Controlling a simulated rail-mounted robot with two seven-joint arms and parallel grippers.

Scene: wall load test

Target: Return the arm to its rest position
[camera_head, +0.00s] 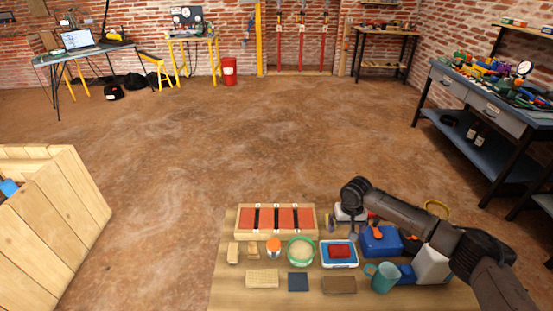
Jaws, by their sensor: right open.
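My right arm comes in from the lower right and reaches over the right part of a wooden work table (445,296). Its dark wrist is above the table's back edge, and my right gripper (351,214) points down there, small and partly hidden by the wrist. It is open, and I see nothing held in it. It is right of a wooden tray of red bricks (287,219) and left of a blue toolbox (380,243). My left arm and gripper do not show.
The table also holds a green-rimmed bowl (300,250), a blue-and-white tray (326,254), a teal mug (383,278), a white container (431,266) under my forearm, and small blocks. A wooden crate (50,225) stands left. The brick-brown floor beyond is clear; a workbench (470,144) stands right.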

